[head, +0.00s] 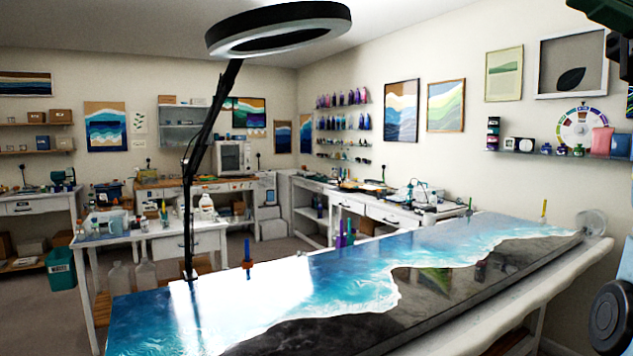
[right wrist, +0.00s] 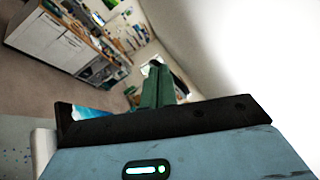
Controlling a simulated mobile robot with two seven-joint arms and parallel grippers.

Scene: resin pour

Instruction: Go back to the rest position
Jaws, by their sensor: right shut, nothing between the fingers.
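My right gripper (right wrist: 157,85) shows in the right wrist view as green fingers held together above its dark bracket and blue-grey body. The fingers are shut with nothing between them. They are raised in the air, tilted against the room, and touch nothing that I can see. In the head view, dark parts of my right arm stand at the right edge, with a dark green part in the top right corner. My left gripper is not in view.
A long blue-and-black resin slab (head: 330,290) lies in front, on a pale table. A ring lamp (head: 280,42) on a black arm rises over its left part. A wall shelf (head: 555,154) with jars is at the right. Clear floor (head: 40,305) shows at the left.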

